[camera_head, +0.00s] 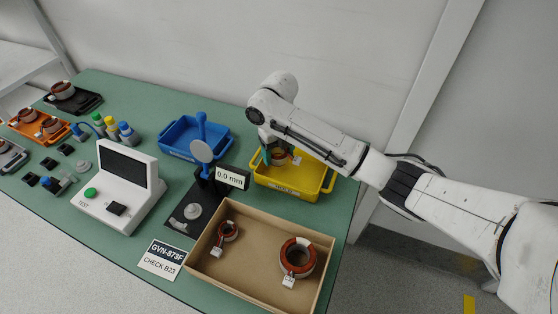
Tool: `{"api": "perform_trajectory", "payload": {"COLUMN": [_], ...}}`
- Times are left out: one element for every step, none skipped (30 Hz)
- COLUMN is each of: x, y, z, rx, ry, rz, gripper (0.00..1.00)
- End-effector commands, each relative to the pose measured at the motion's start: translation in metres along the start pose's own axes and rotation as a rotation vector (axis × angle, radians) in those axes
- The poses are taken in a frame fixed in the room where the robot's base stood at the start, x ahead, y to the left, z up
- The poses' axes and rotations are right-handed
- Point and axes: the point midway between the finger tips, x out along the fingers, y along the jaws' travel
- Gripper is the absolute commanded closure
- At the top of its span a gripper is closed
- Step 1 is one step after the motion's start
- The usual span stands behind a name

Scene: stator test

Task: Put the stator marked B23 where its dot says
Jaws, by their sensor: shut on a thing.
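My gripper (273,154), with teal fingers, is shut on a copper-wound stator (279,159) inside the outline of the yellow bin (290,189). I cannot tell whether the stator touches the bin's floor. A small white tag hangs at its right side; its marking is too small to read, and no dot can be made out. A sign (162,259) at the table's front reads "GVN-873F CHECK B23". Two other tagged stators lie in the cardboard box: a small one (229,231) at left and a larger one (298,257) at right.
The open cardboard box (254,281) stands in front of the yellow bin. A blue bin (181,141), a gauge with a "0.0 mm" display (231,178) and a white tester (119,188) stand left. Orange (60,133) and black (88,101) trays with stators lie far left.

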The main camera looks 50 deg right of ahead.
Motion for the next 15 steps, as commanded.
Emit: {"api": "perform_trajectory", "payload": {"x": [0.004,0.007,0.012,0.017,0.021,0.026,0.029,0.032,0.035,0.037,0.037,0.038,0.038,0.038,0.038], "y": [-0.001,-0.001,0.000,-0.001,-0.001,-0.001,-0.001,-0.001,0.000,0.000,0.000,0.000,0.000,0.000,0.000], "z": [0.000,-0.001,-0.001,-0.001,0.000,0.000,0.000,0.000,0.000,0.000,0.000,0.000,0.000,0.000,0.000], "rx": [0.001,0.001,0.001,0.001,0.002,0.002,0.002,0.002,0.001,0.001,0.000,0.000,0.000,0.000,0.000], "ry": [0.001,0.002,0.002,0.002,0.002,0.001,0.001,0.001,0.000,0.000,0.000,-0.001,-0.001,-0.001,-0.001], "rz": [-0.001,-0.001,-0.001,-0.002,-0.002,-0.002,-0.003,-0.002,-0.002,-0.002,-0.002,-0.002,-0.002,-0.002,-0.002], "gripper": [0.78,0.78,0.78,0.78,0.78,0.78,0.78,0.78,0.78,0.78,0.78,0.78,0.78,0.78,0.78]}}
